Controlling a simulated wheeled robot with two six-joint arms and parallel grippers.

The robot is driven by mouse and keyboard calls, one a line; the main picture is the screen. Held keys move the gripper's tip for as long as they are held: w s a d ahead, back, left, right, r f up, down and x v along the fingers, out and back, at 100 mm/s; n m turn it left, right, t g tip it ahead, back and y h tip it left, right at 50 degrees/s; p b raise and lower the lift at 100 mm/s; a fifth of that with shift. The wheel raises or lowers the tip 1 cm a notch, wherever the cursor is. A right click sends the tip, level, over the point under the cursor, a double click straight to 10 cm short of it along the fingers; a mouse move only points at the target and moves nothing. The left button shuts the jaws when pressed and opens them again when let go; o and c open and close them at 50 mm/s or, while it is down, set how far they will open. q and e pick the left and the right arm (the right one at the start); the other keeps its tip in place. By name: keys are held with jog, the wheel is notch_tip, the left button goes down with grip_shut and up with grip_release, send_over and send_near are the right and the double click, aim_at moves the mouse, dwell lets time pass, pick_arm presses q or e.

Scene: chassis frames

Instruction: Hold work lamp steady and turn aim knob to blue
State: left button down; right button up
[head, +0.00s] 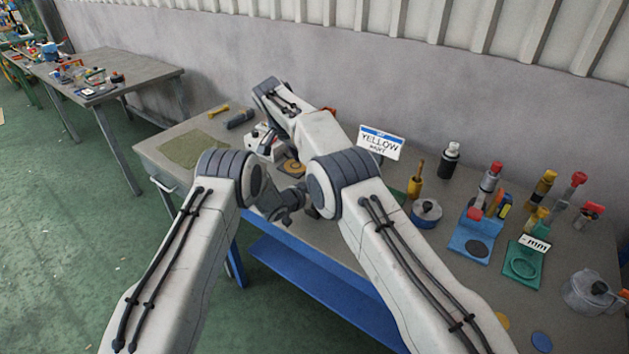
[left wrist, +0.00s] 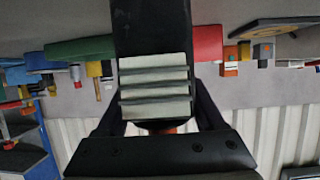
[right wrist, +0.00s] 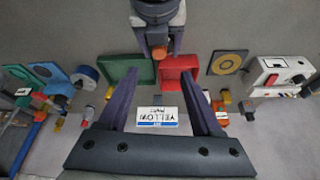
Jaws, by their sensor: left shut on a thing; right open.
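A card reading YELLOW (head: 380,142) stands on the workbench (head: 390,258). A green tray (right wrist: 120,68), a red tray (right wrist: 176,66) and a white box (right wrist: 282,72) lie near my grippers. Bottles and coloured pads, including a blue one (head: 465,243), crowd the bench's right side.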

jog(key=x, duration=1)
jog(key=shift+d+f, duration=0.15)
jog(key=shift+f, duration=0.05)
grip_shut()
